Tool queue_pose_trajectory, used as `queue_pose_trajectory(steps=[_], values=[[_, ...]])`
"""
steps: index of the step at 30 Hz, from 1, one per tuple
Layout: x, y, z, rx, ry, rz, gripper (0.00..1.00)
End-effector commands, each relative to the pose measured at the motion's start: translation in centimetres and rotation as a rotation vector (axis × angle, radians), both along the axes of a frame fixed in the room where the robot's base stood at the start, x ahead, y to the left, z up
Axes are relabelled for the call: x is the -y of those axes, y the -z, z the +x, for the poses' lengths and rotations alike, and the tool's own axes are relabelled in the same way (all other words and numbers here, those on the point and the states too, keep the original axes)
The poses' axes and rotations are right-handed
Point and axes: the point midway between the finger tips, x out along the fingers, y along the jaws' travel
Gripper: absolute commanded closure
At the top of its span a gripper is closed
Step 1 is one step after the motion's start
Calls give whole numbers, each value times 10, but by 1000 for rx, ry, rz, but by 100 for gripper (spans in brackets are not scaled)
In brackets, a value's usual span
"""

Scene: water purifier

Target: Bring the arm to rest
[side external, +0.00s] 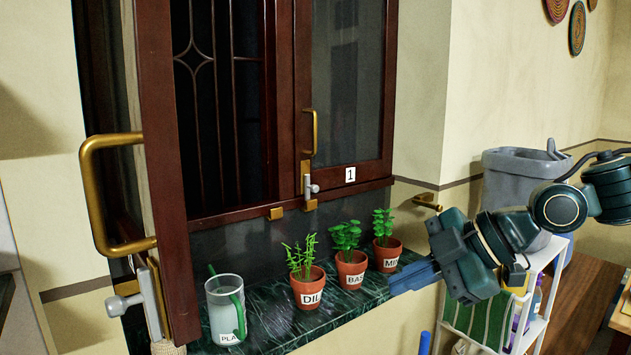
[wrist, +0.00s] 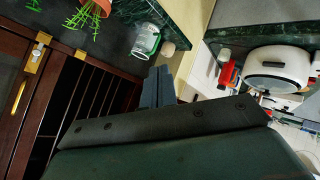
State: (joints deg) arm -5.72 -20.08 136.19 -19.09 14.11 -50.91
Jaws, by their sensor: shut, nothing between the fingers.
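My gripper (side external: 402,282) is dark teal with blue-grey fingers. In the side view it comes in from the right, with its fingertips near the sill's front right edge, just below the rightmost potted plant. Its fingers are shut and hold nothing. In the wrist view the closed fingers (wrist: 158,87) show at the middle, with the dark gripper body (wrist: 170,130) filling the lower part. My arm (side external: 560,207) reaches in from the right side, bent at its joints.
The green marble sill (side external: 345,310) holds a glass jug (side external: 225,312) and three plant pots, labelled DIL (side external: 308,290), BAS (side external: 351,272) and MIN (side external: 388,257). A brown window shutter (side external: 160,150) stands open at left. A grey bin (side external: 510,180) and white shelf (side external: 535,320) stand right. A white cooker (wrist: 278,70) shows too.

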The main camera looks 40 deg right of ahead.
Motion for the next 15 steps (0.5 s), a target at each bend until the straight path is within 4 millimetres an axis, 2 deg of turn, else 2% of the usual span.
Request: queue_pose_trajectory(steps=[3,9,15], values=[[27,5,-24,-115,176,49,100],[69,16,-70,-294,507,151,100],[101,28,-116,-432,827,265,100]])
